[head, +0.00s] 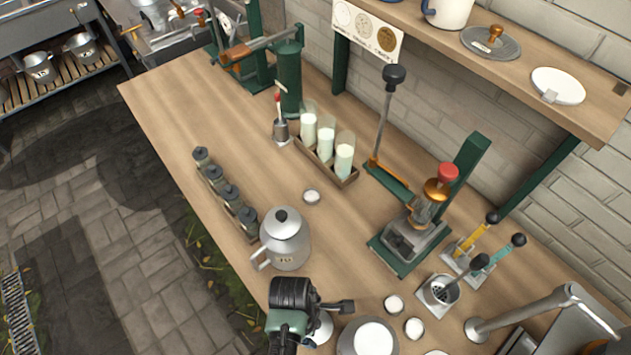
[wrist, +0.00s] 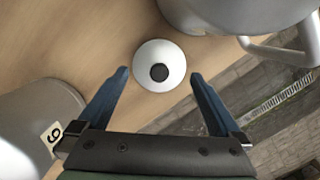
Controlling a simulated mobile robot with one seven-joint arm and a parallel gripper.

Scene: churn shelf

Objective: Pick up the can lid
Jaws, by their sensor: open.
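A round, pale lid with a black knob (wrist: 160,54) lies on the wooden counter in the wrist view. In the head view a pale disc (head: 322,330), which seems to be the same lid, shows partly hidden beside my gripper (head: 318,308). My gripper is open and empty. In the wrist view its two blue fingers (wrist: 159,76) stand on either side of the lid's near part, apart from it. I cannot tell how high they are above it.
A metal can marked 10 (head: 285,240) stands left of my gripper, and an open can (head: 370,337) stands to its right. Both crowd the lid in the wrist view. The wall shelf holds a wood-knobbed lid (head: 490,42) and a white lid (head: 558,86).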

